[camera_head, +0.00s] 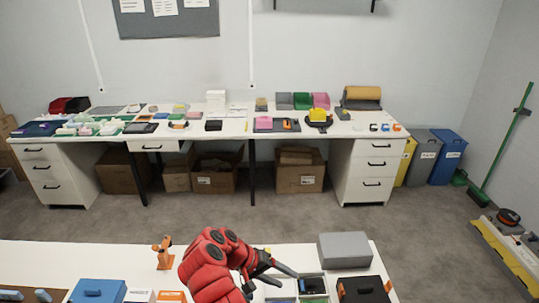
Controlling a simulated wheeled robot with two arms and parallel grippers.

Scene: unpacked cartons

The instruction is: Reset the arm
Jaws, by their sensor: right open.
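My right arm, red with black joints, rises from the bottom middle of the head view. Its black gripper (284,272) is over the near white table (120,258), with its fingers apart and pointing right. I see nothing between the fingers. It is close to a divided tray (312,286) with dark and green contents; whether it touches the tray I cannot tell. My left gripper is not in view.
A grey box (344,249) stands right of the gripper, and a black and orange case (363,290) is in front of it. An orange tape dispenser (163,252) and a blue box (98,291) are left. Beyond the grey floor, a long white desk (215,134) holds many items.

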